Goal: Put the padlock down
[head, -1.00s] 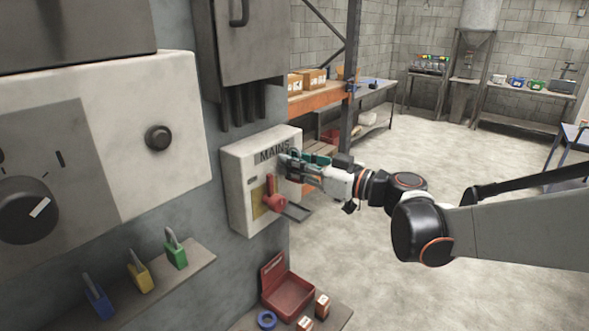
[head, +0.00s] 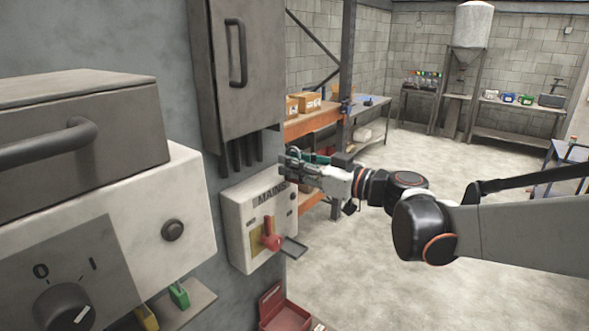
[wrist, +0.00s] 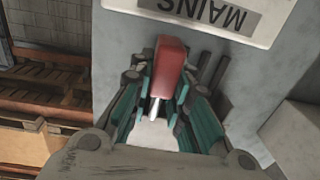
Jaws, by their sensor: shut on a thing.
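My gripper (head: 288,163) is shut on a red padlock (wrist: 172,68), seen in the wrist view between the teal finger pads. The padlock's silver shackle (wrist: 155,108) points back toward my palm. In the head view the fingers hide the padlock. My gripper is in front of the upper part of the white MAINS box (head: 234,225), level with or just above its top edge. A green padlock (head: 179,294) and a yellow padlock (head: 146,318) stand on a small wall shelf (head: 200,301) at the lower left.
The MAINS box has a red lever (head: 270,236) and a dark plate (head: 294,248) sticking out below. A grey cabinet (head: 245,70) hangs above it. A red open box (head: 283,310) is at the bottom edge. Open floor (head: 390,285) lies to the right.

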